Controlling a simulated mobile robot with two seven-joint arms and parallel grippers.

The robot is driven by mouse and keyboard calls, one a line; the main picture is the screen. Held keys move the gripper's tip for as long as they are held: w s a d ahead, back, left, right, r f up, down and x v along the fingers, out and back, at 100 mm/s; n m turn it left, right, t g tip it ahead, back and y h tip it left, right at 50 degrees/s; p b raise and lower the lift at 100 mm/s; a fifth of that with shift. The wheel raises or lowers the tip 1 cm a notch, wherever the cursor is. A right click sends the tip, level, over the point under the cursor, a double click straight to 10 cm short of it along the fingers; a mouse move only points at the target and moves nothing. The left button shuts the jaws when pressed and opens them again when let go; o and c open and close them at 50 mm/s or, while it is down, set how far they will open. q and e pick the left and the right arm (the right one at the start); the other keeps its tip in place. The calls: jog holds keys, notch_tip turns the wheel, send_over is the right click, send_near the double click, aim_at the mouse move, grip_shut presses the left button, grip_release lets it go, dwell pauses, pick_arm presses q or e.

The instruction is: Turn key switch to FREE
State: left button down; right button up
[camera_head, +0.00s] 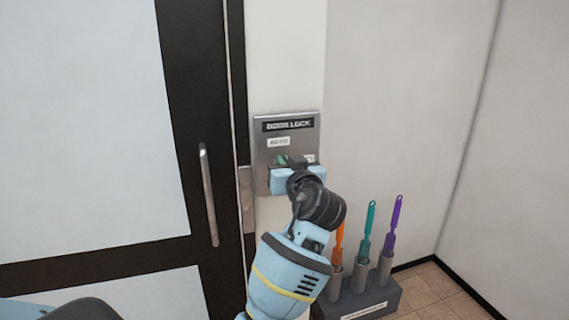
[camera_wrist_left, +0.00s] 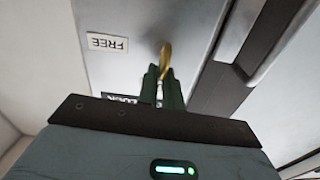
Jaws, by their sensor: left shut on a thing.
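The key switch sits on a steel wall plate (camera_head: 261,140) headed "DOOR LOCK", right of the door. My left gripper (camera_head: 291,161) is in front of the plate and covers the switch in the head view. In the left wrist view the green fingers (camera_wrist_left: 162,86) are shut on a brass-coloured key (camera_wrist_left: 165,56) at the plate. The "FREE" label (camera_wrist_left: 107,43) reads upside down there, left of the key. Another label (camera_head: 279,142) on the plate is too blurred to read. The gripper hides the switch face, so I cannot tell the key's exact angle. My right gripper is out of view.
A dark-framed door (camera_head: 180,130) with a vertical metal handle (camera_head: 209,195) is left of the plate. A grey stand (camera_head: 376,302) with orange, teal and purple handled tools is on the floor at lower right. The wall right of the plate is bare.

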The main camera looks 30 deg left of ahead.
pick_arm(q)
jog(key=shift+w+d+f+m, duration=0.2)
jog(key=shift+w+f+m, duration=0.1)
jog(key=shift+m, duration=2.55)
jog(key=shift+w+d+f+m, duration=0.2)
jog(key=shift+f+m, duration=0.15)
jog(key=shift+m, duration=2.55)
jog(key=shift+w+d+f+m, duration=0.2)
jog(key=shift+f+m, duration=0.1)
jog(key=shift+m, duration=2.55)
jog(key=c, duration=1.6)
grip_release()
jog(key=shift+o, duration=0.2)
jog(key=v, duration=0.8)
jog(key=shift+a, duration=0.1)
